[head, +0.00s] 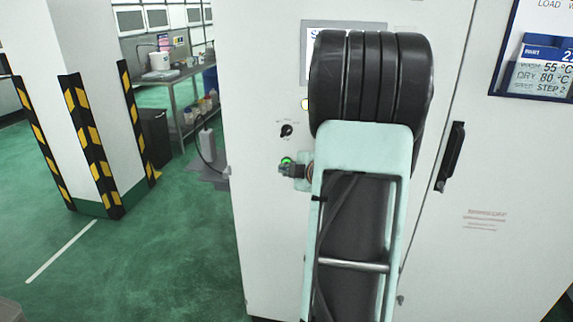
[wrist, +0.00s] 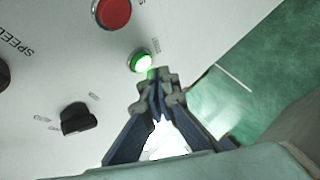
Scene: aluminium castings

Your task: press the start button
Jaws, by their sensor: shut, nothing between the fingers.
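The start button is a green, lit round button (wrist: 140,61) on the machine's pale front panel. In the head view the green button (head: 286,161) shows just above and beside my gripper (head: 284,170). In the wrist view my gripper (wrist: 160,76) is shut and empty. Its fingertips are right at the button's lower edge; I cannot tell whether they touch it. My arm hides part of the panel and screen in the head view.
A red button (wrist: 113,12) and a black rotary knob (wrist: 75,119) sit near the green one. The machine has a black door handle (head: 451,157).

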